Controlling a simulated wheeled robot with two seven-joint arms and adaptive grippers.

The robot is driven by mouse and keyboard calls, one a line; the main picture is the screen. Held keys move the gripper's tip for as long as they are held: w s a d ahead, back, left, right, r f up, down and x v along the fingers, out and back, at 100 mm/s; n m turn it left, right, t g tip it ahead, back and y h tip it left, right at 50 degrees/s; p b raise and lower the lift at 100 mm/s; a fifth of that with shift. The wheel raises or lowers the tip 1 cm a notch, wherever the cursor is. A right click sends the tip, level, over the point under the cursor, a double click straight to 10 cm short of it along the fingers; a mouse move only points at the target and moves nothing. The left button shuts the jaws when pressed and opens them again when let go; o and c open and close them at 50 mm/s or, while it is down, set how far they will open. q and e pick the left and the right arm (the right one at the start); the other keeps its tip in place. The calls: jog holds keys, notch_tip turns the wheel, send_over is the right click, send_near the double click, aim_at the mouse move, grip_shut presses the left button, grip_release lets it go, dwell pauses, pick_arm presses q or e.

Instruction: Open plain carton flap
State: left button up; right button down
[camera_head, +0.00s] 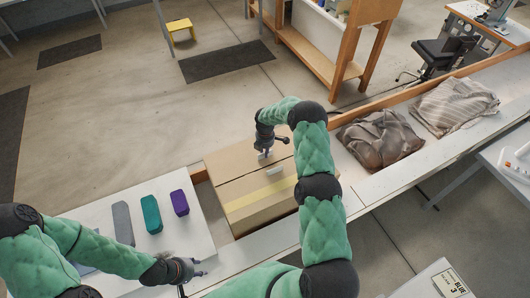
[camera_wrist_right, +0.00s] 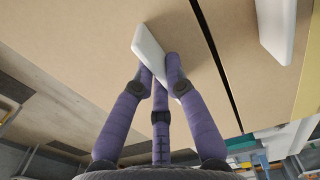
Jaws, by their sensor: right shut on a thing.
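The cardboard carton (camera_head: 237,167) stands on the bench, with a yellow strip across its top. In the right wrist view, two tan flaps (camera_wrist_right: 95,25) lie about level with a narrow dark gap between them. Each flap carries a white tab. My right gripper (camera_head: 264,154) is over the carton's far part, its purple fingers (camera_wrist_right: 161,76) shut on one white tab (camera_wrist_right: 149,45). The other white tab (camera_head: 275,171) is free and also shows in the right wrist view (camera_wrist_right: 276,28). My left gripper (camera_head: 199,267) is open and empty, left of the carton near the bench's front.
Grey (camera_head: 123,223), teal (camera_head: 151,214) and purple (camera_head: 180,203) blocks stand on a white board (camera_head: 198,228) left of the carton. Two folded cloth bundles (camera_head: 381,140) (camera_head: 454,105) lie on the bench to the right. My right arm hides the carton's right side.

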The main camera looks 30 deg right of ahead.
jog(key=shift+w+d+r+b, duration=0.1)
jog(key=shift+w+r+b, duration=0.35)
jog(key=shift+r+b, duration=0.3)
jog(key=w+r+b, duration=0.1)
jog(key=b, duration=0.1)
jog(key=w+r+b, duration=0.1)
jog(key=r+b, duration=0.1)
jog(key=shift+w+d+r, duration=0.1)
jog(key=shift+w+r, duration=0.1)
jog(key=shift+r, duration=0.1)
jog(key=shift+w+r+b, duration=0.5)
jog(key=shift+b, duration=0.1)
jog(key=shift+w+r+b, duration=0.35)
jog(key=shift+w+r, duration=0.15)
jog(key=shift+r, duration=0.15)
jog(key=shift+d, duration=0.1)
jog(key=c, duration=1.2)
grip_release()
jog(key=shift+c, duration=0.2)
jog(key=shift+s+f, duration=0.15)
jog(key=shift+s, duration=0.05)
